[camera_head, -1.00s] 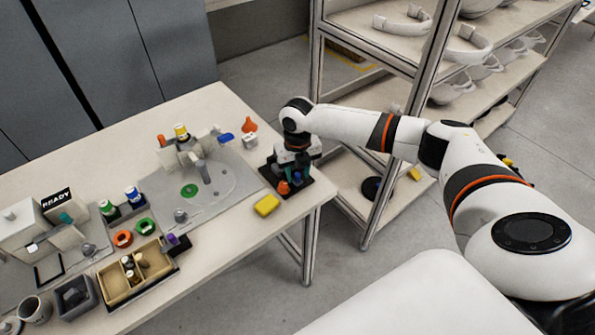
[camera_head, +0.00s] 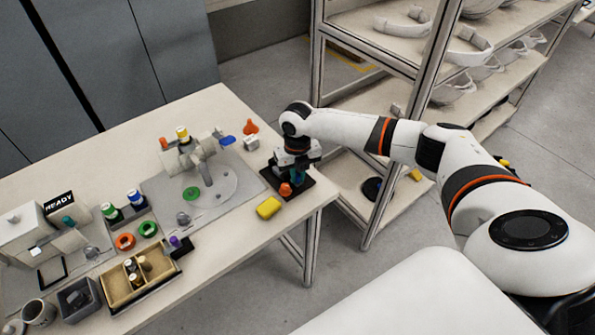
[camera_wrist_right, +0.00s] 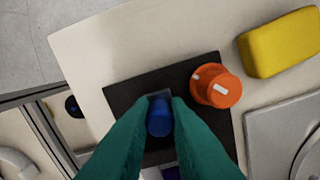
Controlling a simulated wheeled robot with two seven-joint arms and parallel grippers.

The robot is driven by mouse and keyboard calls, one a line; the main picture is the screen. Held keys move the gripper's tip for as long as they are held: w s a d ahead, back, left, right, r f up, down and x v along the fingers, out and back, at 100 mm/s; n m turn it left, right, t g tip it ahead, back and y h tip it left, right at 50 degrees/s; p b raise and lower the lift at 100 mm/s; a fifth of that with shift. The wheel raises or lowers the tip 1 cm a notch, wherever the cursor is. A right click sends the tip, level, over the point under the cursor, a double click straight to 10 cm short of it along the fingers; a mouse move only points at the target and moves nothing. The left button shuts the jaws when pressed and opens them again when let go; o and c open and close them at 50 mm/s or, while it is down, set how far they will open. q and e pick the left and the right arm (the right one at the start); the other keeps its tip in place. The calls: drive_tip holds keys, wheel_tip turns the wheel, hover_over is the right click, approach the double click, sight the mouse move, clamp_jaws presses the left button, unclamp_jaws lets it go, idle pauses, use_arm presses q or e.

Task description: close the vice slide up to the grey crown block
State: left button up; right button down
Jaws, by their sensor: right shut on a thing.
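The vice's black base plate (camera_head: 299,188) lies at the right end of the table, and it fills the middle of the right wrist view (camera_wrist_right: 121,93). A blue cylindrical piece (camera_wrist_right: 159,117) stands over the plate between the teal fingers of my right gripper (camera_wrist_right: 158,112). The right gripper (camera_head: 298,176) is shut on this blue piece and points down. Most of the slide is hidden by the fingers. My left gripper is out of view.
An orange knob (camera_wrist_right: 216,86) with a white mark stands close beside the right fingertips. A yellow block (camera_head: 269,207) lies beside the plate. A grey fixture board (camera_head: 165,205) is to the left, and a shelf rack (camera_head: 365,215) stands beyond the table's right edge.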

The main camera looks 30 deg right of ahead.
drive_tip(key=shift+w, duration=0.85)
drive_tip(key=shift+s+r, duration=0.1)
drive_tip(key=c, duration=1.4)
unclamp_jaws()
drive_tip(key=shift+s, duration=0.1)
wheel_tip(320, 180, up, 12)
drive_tip(key=shift+f+b, duration=0.1)
drive_tip(key=shift+b, duration=0.45)
drive_tip(key=shift+a, duration=0.15)
